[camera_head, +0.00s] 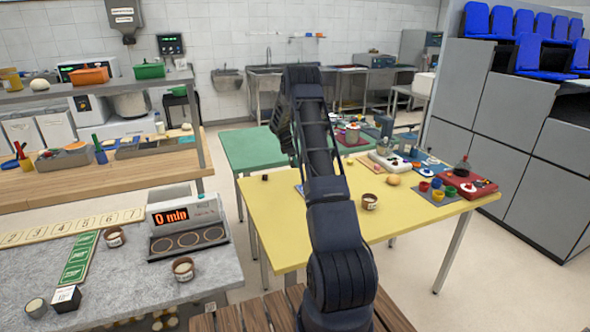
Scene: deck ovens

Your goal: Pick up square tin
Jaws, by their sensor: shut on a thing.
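My arm rises from the bottom middle and reaches out over the yellow table (290,235). Its far end bends down, and the dark end with my gripper (285,128) shows only in part at the left of the arm links. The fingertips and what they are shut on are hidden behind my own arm. I cannot make out a square tin anywhere in this view. A small blue edge (300,188) shows beside the arm on the yellow table.
A labelled jar (369,202) and a bun (393,180) lie right of my arm. Coloured cups (437,190) and a red scale (470,184) stand farther right. A green table (247,150) is behind. The grey counter at left holds a "0 min" device (184,213).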

